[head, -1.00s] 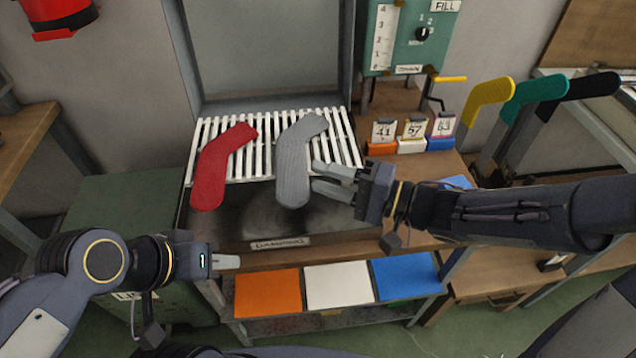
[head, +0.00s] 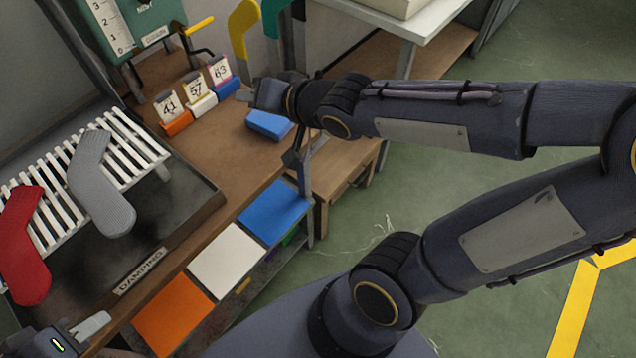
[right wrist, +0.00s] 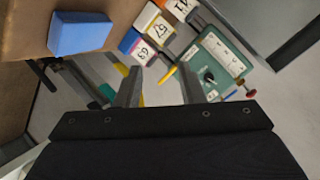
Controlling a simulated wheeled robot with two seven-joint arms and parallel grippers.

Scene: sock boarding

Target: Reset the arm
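A red sock (head: 22,250) and a grey sock (head: 98,185) lie side by side on the white slatted rack (head: 130,140) at the left of the head view. My right gripper (head: 246,95) is over the right part of the bench, near the numbered card holders, clear of both socks. The right wrist view shows its two fingers (right wrist: 160,88) apart with nothing held between them. My left gripper (head: 92,325) is at the bottom left of the head view, below the rack's tray.
Numbered cards (head: 198,88) stand in orange, white and blue holders on the bench. A blue block (head: 268,125) lies near the bench's right edge, close under my right arm. Orange, white (head: 226,260) and blue panels sit below the front edge. Open floor lies right.

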